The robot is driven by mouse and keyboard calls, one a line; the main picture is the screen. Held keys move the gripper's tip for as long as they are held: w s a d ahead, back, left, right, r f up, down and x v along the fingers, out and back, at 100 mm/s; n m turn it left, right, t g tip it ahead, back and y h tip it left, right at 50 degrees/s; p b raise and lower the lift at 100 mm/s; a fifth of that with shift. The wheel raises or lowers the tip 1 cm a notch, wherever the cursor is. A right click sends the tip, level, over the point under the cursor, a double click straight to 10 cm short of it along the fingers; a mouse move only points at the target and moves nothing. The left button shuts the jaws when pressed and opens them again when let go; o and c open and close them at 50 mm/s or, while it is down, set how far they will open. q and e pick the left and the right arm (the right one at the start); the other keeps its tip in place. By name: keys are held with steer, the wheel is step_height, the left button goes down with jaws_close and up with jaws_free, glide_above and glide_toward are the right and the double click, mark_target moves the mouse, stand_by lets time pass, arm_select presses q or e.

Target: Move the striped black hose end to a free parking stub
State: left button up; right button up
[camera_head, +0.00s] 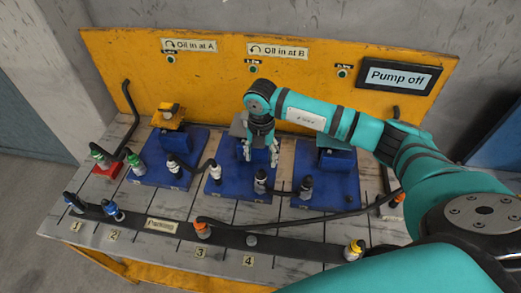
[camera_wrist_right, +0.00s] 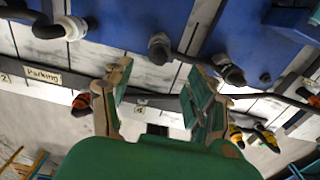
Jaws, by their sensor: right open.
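A short black hose joins two dark ends, a left one (camera_head: 261,181) and a right one (camera_head: 305,187), at the front of the middle and right blue blocks. Both carry a pale band; which is the striped one is too small to tell. They also show in the wrist view, left (camera_wrist_right: 160,45) and right (camera_wrist_right: 230,72). A bare grey stub (camera_head: 251,240) stands on the dark parking rail (camera_head: 290,247), near label 4. My right gripper (camera_head: 261,154) hangs open over the middle blue block, behind the left dark end; its fingers (camera_wrist_right: 158,100) look empty. My left gripper is out of view.
Blue ends (camera_head: 113,212) occupy the rail's left part, an orange end (camera_head: 203,230) is by label 3, and a yellow end (camera_head: 354,250) is at the right. A long black hose (camera_head: 300,223) crosses in front. The panel display (camera_head: 396,76) reads "Pump off".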

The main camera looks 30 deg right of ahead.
mark_target(261, 172)
step_height(261, 172, down, 8)
steer(key=b, duration=0.5)
steer(key=shift+a+f+b, duration=0.1)
steer(key=shift+f+b, duration=0.05)
steer(key=shift+b, duration=0.25)
jaws_close()
stand_by(0.3)
steer(key=shift+r, duration=0.3)
steer(key=shift+s+r+p, duration=0.15)
steer(key=shift+r+p, duration=0.05)
steer(key=shift+p, duration=0.1)
